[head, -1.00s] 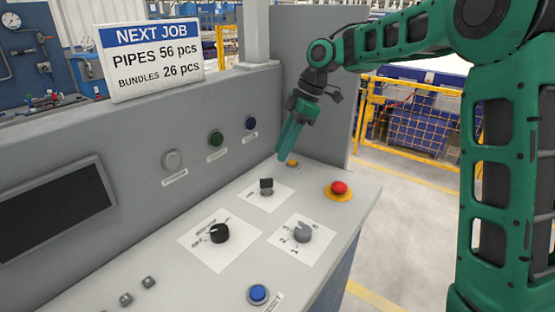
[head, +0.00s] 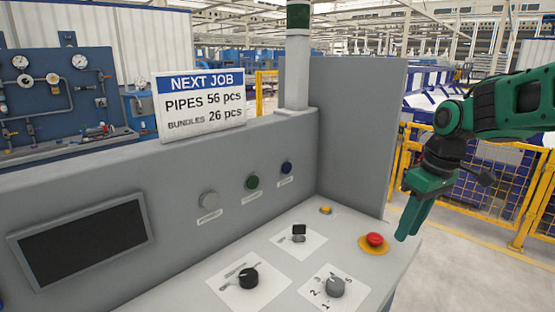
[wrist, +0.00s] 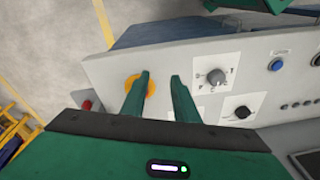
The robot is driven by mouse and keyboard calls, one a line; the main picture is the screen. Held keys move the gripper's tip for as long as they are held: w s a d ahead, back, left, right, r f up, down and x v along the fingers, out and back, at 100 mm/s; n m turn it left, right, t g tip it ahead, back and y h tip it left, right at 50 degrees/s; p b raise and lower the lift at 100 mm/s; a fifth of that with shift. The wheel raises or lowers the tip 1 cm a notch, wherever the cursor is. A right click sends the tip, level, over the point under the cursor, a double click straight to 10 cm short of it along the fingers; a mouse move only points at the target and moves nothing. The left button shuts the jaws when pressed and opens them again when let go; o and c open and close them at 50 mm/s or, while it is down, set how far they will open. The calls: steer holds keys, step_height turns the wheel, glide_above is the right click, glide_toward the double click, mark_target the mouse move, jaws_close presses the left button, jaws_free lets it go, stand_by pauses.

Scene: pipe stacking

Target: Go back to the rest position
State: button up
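My gripper (head: 408,222) hangs at the right of the head view, fingers pointing down, beside the right edge of the grey control console (head: 222,188). In the wrist view its two green fingers (wrist: 160,90) are apart with nothing between them. It is apart from the controls. The red emergency button (head: 375,239) sits on a yellow ring to the left of the fingertips. In the wrist view one finger partly covers the yellow ring (wrist: 151,88).
The console carries a black knob (head: 248,278), a grey knob (head: 335,287), a black switch (head: 298,232) and a dark screen (head: 80,238). A "NEXT JOB" sign (head: 200,104) stands on its top. A yellow fence (head: 520,215) is behind my arm. Open floor (head: 450,270) lies to the right.

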steer(key=s+d+f+m, duration=0.2)
steer(key=s+d+m, duration=0.1)
steer(key=s, duration=0.5)
steer(key=s+d+f+m+h, duration=0.1)
steer(key=s+d+m, duration=0.3)
steer(key=s, duration=0.4)
steer(key=s+d+f+m+g, duration=0.1)
steer(key=s+d+f+m, duration=0.2)
steer(key=s, duration=0.5)
steer(key=shift+d+f+m+h, duration=0.3)
steer(key=shift+f+m, duration=0.15)
steer(key=shift+m, duration=0.65)
steer(key=shift+s+d, duration=0.1)
steer(key=shift+s, duration=0.05)
